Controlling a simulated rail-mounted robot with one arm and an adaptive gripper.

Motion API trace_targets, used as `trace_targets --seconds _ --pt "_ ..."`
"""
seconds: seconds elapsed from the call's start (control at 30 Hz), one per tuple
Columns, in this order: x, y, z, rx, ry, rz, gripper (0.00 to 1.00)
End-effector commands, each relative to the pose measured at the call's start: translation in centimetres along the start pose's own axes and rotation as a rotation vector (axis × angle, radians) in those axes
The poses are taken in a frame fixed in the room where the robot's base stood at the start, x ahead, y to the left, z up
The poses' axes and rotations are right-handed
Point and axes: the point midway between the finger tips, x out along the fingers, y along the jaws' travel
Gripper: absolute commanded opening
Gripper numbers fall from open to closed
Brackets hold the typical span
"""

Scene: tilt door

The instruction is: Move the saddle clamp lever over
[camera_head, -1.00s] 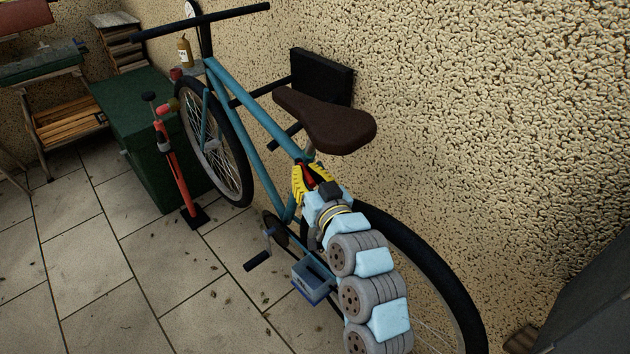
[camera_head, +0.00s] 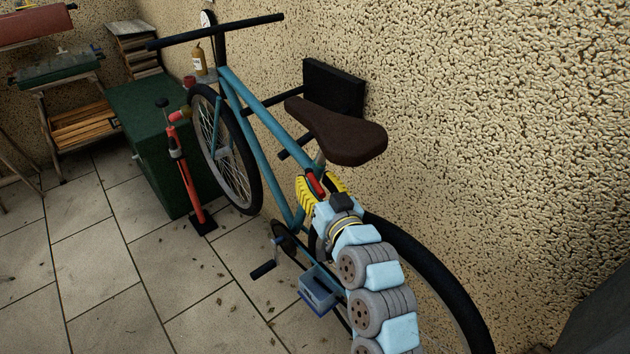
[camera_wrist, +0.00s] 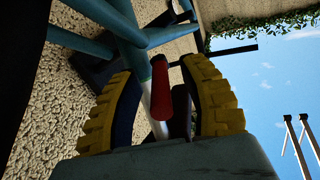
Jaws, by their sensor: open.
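The saddle clamp lever (camera_head: 315,185) is a short red handle below the brown saddle (camera_head: 338,130) of the teal bicycle (camera_head: 262,113). In the wrist view the red lever (camera_wrist: 172,86) stands in front of a pale silver seat post (camera_wrist: 159,92). My gripper (camera_head: 320,184) is open, with its yellow ribbed fingers on either side of the lever. In the wrist view there is a gap between the lever and the left finger of my gripper (camera_wrist: 163,80); the right finger is close to the lever, and I cannot tell if they touch.
The bicycle stands beside a rough plaster wall (camera_head: 480,120), with a black wall bracket (camera_head: 335,88) behind the saddle. A red floor pump (camera_head: 190,185) and a green chest (camera_head: 150,130) stand to the left. The tiled floor at lower left is mostly clear.

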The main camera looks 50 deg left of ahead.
Motion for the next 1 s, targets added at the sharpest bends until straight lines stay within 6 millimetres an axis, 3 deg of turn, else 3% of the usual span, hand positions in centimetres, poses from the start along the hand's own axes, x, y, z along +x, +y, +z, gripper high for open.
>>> trace_targets --seconds 0.7,1.0 --pt "-9.1 0.1 0.0 0.000 0.002 0.003 0.43" --pt "-11.4 0.0 0.0 0.001 0.002 0.001 0.43"
